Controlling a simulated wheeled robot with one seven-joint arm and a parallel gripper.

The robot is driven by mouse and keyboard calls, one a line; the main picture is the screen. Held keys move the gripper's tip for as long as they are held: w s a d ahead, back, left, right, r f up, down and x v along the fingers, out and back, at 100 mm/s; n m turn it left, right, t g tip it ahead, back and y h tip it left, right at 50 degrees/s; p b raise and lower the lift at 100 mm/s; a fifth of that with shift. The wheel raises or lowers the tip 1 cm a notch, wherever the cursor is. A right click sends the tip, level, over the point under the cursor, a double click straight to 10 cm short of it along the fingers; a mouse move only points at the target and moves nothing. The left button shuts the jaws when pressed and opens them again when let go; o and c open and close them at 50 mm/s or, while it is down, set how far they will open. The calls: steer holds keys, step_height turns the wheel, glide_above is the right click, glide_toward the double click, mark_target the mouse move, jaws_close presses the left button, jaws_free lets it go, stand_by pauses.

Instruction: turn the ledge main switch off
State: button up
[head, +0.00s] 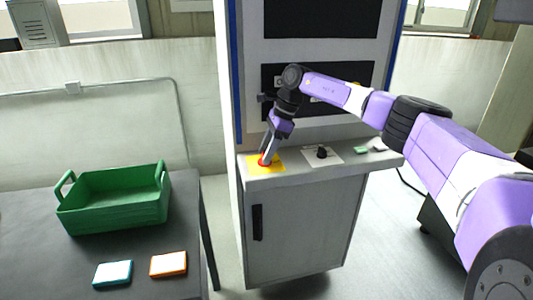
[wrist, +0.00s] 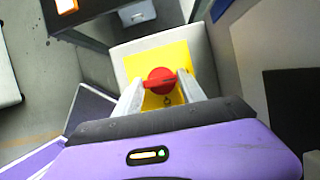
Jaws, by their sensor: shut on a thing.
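The ledge main switch is a red rotary knob (head: 265,161) on a yellow plate (head: 279,168), at the left end of the grey cabinet's ledge. In the wrist view the red knob (wrist: 160,81) sits between my fingers, with the yellow plate (wrist: 140,62) around it. A small dark mark shows on the plate just below the knob. My gripper (head: 268,157) reaches down to the ledge and is shut on the red knob. The fingers hide part of the knob in the head view.
A black knob on a white plate (head: 333,158) and a small green item (head: 361,150) are farther right on the ledge. A dark table (head: 30,265) at left holds a green crate (head: 115,212), a teal-edged block (head: 113,273) and an orange-edged block (head: 168,264). Floor separates table and cabinet.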

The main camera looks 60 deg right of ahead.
steer(key=shift+n, duration=0.3)
stand_by(0.4)
steer(key=o, duration=1.4)
steer(key=shift+c, duration=0.2)
steer(key=b+v, duration=0.1)
steer(key=v, duration=0.6)
steer(key=shift+d+r, duration=0.2)
steer(key=shift+r, duration=0.15)
steer(key=shift+a+f, duration=0.1)
